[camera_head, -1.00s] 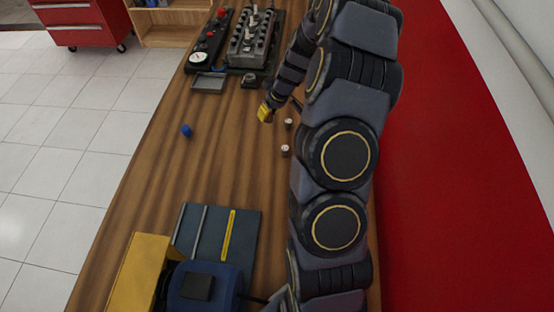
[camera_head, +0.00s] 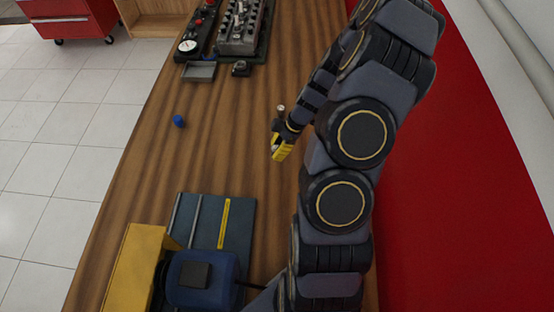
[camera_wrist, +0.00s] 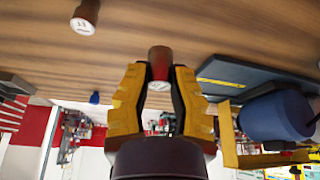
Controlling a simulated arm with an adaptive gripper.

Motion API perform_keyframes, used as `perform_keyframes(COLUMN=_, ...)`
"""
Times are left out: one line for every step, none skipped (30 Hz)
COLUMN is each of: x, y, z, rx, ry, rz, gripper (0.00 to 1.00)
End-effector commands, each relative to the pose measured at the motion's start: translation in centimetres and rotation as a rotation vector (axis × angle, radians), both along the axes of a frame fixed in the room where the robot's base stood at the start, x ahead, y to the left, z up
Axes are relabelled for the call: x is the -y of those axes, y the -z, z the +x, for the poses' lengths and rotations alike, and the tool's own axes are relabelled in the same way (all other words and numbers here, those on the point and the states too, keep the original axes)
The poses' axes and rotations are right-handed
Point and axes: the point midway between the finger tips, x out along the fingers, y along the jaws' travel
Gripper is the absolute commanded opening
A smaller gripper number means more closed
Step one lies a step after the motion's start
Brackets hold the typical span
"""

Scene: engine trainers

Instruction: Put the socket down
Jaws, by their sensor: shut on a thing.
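In the wrist view a small reddish-brown socket (camera_wrist: 160,62) with a pale end sits between the yellow fingertips of my gripper (camera_wrist: 160,76). The fingers are shut on it. In the head view my gripper (camera_head: 281,152) is low over the right half of the wooden bench; the held socket is too small and covered to make out there. A second socket (camera_head: 281,108) stands on the bench just beyond my gripper. It also shows at the upper left of the wrist view (camera_wrist: 84,18), with a number, seemingly 13, on its pale end.
A blue cap-like piece (camera_head: 178,121) lies to the left on the wooden bench (camera_head: 225,150). A dark mat (camera_head: 240,232) with a yellow strip, a yellow box (camera_head: 140,268) and a blue unit (camera_head: 203,280) are nearby. An engine block (camera_head: 243,28) and small grey tray (camera_head: 198,71) stand farther back.

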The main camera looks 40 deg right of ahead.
Motion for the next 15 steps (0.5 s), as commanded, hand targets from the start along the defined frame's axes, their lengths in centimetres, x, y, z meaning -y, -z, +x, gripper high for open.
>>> perform_keyframes(x=-0.1, y=0.8, z=0.0, rx=-0.002, ry=0.0, rz=0.004, gripper=0.0)
perform_keyframes(x=-0.1, y=1.1, z=0.0, rx=-0.001, ry=0.0, rz=0.003, gripper=0.0)
perform_keyframes(x=-0.1, y=1.4, z=0.0, rx=-0.002, ry=0.001, rz=0.004, gripper=0.0)
perform_keyframes(x=-0.1, y=1.7, z=0.0, rx=-0.001, ry=0.001, rz=0.003, gripper=0.0)
perform_keyframes(x=-0.1, y=1.9, z=0.0, rx=-0.002, ry=0.002, rz=0.003, gripper=0.0)
perform_keyframes(x=-0.1, y=2.3, z=0.0, rx=-0.003, ry=0.002, rz=0.003, gripper=0.0)
perform_keyframes(x=-0.1, y=2.7, z=0.0, rx=-0.003, ry=0.002, rz=0.002, gripper=0.0)
perform_keyframes(x=-0.1, y=3.1, z=0.0, rx=-0.003, ry=0.002, rz=0.003, gripper=0.0)
perform_keyframes(x=-0.1, y=3.6, z=0.0, rx=-0.002, ry=0.002, rz=0.003, gripper=0.0)
perform_keyframes(x=-0.1, y=4.0, z=0.0, rx=-0.002, ry=0.001, rz=0.002, gripper=0.0)
perform_keyframes(x=-0.1, y=4.4, z=0.0, rx=-0.002, ry=0.001, rz=0.002, gripper=0.0)
perform_keyframes(x=-0.1, y=4.8, z=0.0, rx=-0.002, ry=0.002, rz=0.003, gripper=0.0)
perform_keyframes(x=-0.1, y=5.0, z=0.0, rx=-0.002, ry=0.002, rz=0.003, gripper=0.0)
perform_keyframes(x=-0.1, y=5.1, z=0.0, rx=-0.002, ry=0.002, rz=0.003, gripper=0.0)
perform_keyframes(x=-0.1, y=5.1, z=0.0, rx=-0.001, ry=0.001, rz=0.002, gripper=0.0)
